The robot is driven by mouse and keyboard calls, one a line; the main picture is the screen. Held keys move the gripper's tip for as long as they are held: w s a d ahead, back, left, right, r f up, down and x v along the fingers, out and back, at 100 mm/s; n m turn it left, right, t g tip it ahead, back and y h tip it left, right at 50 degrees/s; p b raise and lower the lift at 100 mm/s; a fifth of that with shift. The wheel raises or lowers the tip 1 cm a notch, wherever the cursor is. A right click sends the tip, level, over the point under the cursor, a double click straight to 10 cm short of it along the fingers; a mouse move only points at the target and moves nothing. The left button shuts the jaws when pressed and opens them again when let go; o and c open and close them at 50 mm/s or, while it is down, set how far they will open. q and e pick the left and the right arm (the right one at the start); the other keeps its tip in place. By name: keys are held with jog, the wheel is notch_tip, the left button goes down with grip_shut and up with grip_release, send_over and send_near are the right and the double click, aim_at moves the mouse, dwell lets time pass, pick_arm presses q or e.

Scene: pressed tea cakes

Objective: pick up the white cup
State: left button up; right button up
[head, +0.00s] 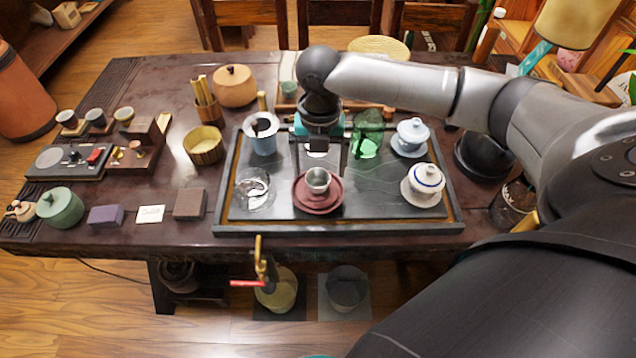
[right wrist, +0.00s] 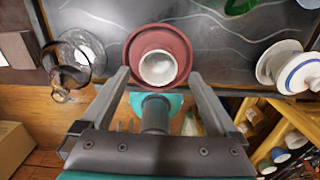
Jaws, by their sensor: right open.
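A small white cup (head: 317,178) stands upright on a dark red saucer (head: 318,205) near the front middle of the tea tray. In the right wrist view the cup (right wrist: 158,68) and saucer (right wrist: 135,45) lie ahead between the finger ends. My right gripper (head: 321,165) is open and empty, pointing down just behind the cup in the head view. Its fingers (right wrist: 158,78) are spread to either side of the cup in the right wrist view, and I see no contact. My left gripper is not in view.
The dark tray (head: 340,230) also holds a glass pitcher (head: 254,188) left of the saucer. A lidded white bowl (head: 423,185) stands right, a green glass (head: 367,135) behind, and a white-blue container (head: 262,137) at back left. Tray surface beside the saucer is bare.

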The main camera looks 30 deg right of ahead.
aim_at(318, 179)
notch_tip(318, 179, down, 5)
jog(key=shift+w+a+r+b, duration=0.1)
jog(key=shift+r+b, duration=0.1)
jog(key=shift+b, duration=0.45)
jog(key=shift+r, duration=0.1)
jog(key=c, duration=1.4)
jog(key=shift+r+p, duration=2.5)
jog(key=shift+r, duration=7.5)
